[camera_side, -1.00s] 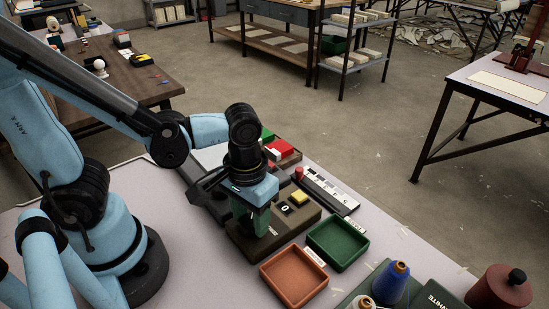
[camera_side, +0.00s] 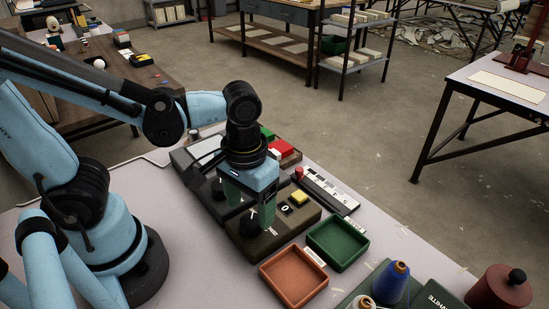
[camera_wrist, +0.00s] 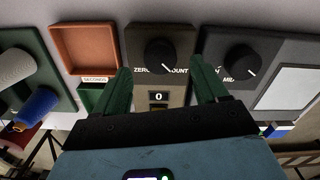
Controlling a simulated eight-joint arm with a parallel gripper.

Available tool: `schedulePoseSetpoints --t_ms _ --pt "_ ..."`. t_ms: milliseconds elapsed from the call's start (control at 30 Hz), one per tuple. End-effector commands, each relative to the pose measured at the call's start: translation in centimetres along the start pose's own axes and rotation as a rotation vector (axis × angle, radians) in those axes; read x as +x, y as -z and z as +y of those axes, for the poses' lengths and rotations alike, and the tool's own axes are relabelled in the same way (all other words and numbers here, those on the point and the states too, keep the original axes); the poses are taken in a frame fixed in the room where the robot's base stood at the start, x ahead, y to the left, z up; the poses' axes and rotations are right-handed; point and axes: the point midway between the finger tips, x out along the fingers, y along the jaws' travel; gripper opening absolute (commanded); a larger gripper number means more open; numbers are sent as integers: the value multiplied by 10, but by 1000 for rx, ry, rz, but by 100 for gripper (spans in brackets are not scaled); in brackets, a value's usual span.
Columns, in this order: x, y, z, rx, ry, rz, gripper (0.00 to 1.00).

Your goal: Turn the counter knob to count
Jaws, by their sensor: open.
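The dark counter box (camera_side: 285,232) stands on the bench below my gripper (camera_side: 251,210). In the wrist view, its round black knob (camera_wrist: 160,55) sits between the ZERO and COUNT labels. The knob's white pointer line slants to the lower right, on the COUNT side. The counter window (camera_wrist: 158,97) reads 0. The box also carries a yellow button (camera_side: 299,197). My gripper's green fingers are open, one on either side of the knob in the wrist view, with gaps between them and it. How high the fingertips are over the box is hard to tell.
A second box with a black knob (camera_wrist: 241,60) adjoins the counter box. An orange tray (camera_side: 294,277) and a green tray (camera_side: 338,243) stand in front. A blue spool (camera_side: 393,282) is at the front right, and a ruler-like strip (camera_side: 330,190) lies behind.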

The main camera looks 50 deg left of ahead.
Motion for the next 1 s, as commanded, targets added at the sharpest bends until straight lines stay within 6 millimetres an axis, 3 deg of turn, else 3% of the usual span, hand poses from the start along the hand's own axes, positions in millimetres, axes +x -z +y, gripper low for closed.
schedulePoseSetpoints --t_ms 600,1000 --pt "-74 0 0 -1 0 0 73" --pt "-88 0 0 -1 0 0 73"
